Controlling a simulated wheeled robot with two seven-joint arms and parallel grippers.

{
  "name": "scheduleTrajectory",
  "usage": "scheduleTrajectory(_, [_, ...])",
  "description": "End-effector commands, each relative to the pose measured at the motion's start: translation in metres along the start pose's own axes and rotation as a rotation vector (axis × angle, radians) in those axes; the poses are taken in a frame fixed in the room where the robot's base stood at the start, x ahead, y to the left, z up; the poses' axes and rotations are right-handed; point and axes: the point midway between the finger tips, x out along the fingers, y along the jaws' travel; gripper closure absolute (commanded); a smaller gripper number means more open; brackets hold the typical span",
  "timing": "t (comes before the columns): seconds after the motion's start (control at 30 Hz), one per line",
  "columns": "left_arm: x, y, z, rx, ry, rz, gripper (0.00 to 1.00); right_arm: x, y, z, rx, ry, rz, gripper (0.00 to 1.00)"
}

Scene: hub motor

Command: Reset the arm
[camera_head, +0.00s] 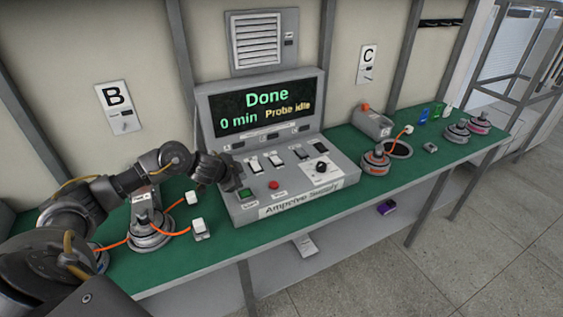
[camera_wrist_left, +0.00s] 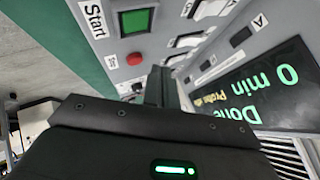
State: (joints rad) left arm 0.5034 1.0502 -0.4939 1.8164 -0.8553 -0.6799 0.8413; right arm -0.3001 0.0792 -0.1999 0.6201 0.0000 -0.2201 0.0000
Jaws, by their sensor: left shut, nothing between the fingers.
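My left arm comes in from the left in the head view. Its gripper (camera_head: 236,180) is shut and empty, just above the left front of the control console (camera_head: 300,205), close to the green start button (camera_head: 245,193). Whether it touches the console is not clear. The console screen (camera_head: 265,107) reads "Done", "0 min" and "Probe idle". In the left wrist view the shut fingers (camera_wrist_left: 160,85) point at the panel, with the green button and a red button beyond them. My right gripper is not in view.
Hub motors with orange cables (camera_head: 150,236) stand on the green bench left of the console. Another motor (camera_head: 376,160) sits to its right, by a dark round hole (camera_head: 398,149). More motors (camera_head: 480,124) stand at the far right end. Wall panels B (camera_head: 118,108) and C (camera_head: 368,63) hang behind.

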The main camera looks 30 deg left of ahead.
Motion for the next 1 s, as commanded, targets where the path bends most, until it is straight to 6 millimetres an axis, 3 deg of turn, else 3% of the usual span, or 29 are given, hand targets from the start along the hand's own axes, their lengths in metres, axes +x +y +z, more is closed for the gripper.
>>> scheduleTrajectory(0.17, [0.001,0.002,0.0,0.001,0.001,0.001,1.0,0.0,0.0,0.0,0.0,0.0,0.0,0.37])
scheduleTrajectory(0.27, [0.005,0.021,-0.005,0.005,0.014,0.01,1.0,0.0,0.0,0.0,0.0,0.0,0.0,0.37])
scheduleTrajectory(0.37, [0.013,0.069,-0.014,0.007,0.045,0.028,1.0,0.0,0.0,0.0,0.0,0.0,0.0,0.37])
scheduleTrajectory(0.47, [0.013,0.142,-0.023,-0.027,0.073,0.048,1.0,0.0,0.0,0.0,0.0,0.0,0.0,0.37])
scheduleTrajectory(0.5, [0.007,0.172,-0.024,-0.058,0.074,0.054,1.0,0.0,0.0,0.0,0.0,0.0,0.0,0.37])
scheduleTrajectory(0.6, [-0.015,0.234,-0.015,-0.157,0.032,0.07,1.0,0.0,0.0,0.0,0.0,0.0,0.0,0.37])
scheduleTrajectory(0.7, [-0.04,0.273,0.003,-0.254,-0.041,0.09,1.0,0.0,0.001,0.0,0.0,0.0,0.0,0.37])
scheduleTrajectory(0.8, [-0.062,0.301,0.021,-0.331,-0.116,0.115,1.0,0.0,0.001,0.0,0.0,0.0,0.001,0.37])
scheduleTrajectory(1.0, [-0.103,0.342,0.054,-0.459,-0.256,0.171,1.0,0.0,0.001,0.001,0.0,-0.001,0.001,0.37])
